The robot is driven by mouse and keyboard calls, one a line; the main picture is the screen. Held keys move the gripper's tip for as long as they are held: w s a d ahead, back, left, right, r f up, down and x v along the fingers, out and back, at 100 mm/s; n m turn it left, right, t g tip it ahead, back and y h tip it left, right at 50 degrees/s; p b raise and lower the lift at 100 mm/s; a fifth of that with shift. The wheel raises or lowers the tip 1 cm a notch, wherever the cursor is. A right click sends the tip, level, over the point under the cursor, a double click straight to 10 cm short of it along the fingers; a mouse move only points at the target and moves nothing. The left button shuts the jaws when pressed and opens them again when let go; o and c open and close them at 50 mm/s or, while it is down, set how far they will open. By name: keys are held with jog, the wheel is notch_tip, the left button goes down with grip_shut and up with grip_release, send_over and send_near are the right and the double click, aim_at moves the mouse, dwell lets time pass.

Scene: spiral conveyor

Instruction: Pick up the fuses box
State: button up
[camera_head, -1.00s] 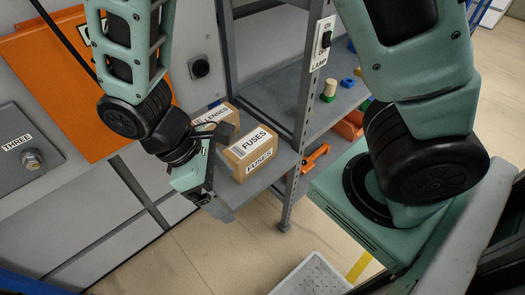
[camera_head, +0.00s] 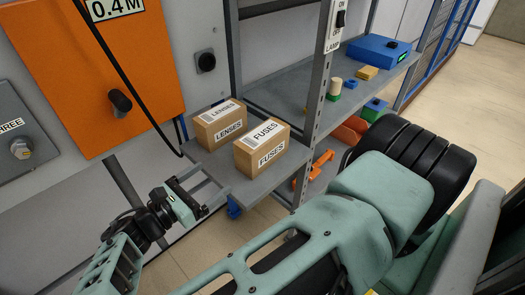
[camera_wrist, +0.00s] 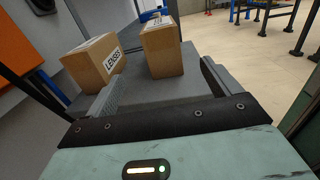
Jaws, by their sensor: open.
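The fuses box (camera_head: 262,148) is a brown carton with white FUSES labels, standing on a grey shelf (camera_head: 207,172). It also shows in the wrist view (camera_wrist: 162,50), just beyond the jaws and near the middle. The lenses box (camera_head: 219,125), a similar carton, stands beside it to the left and in the wrist view (camera_wrist: 92,64). My gripper (camera_head: 215,197) is open and empty in front of the shelf's near edge, to the lower left of the fuses box. In the wrist view its two fingers (camera_wrist: 160,88) are spread wide, apart from both boxes.
A grey upright post (camera_head: 318,110) with a lamp switch (camera_head: 340,20) stands right of the fuses box. A shelf (camera_head: 300,90) behind it holds a blue case (camera_head: 378,48) and small coloured blocks. An orange panel (camera_head: 90,75) is on the left wall.

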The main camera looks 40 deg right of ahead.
aim_at(256, 146)
jog(key=d+p, duration=0.1)
jog(key=d, duration=0.4)
jog(key=d+p, duration=0.1)
jog(key=d, duration=0.5)
jog(key=w+d+p, duration=0.1)
jog(key=d, duration=0.5)
jog(key=shift+r, duration=0.15)
jog(key=c, duration=1.3)
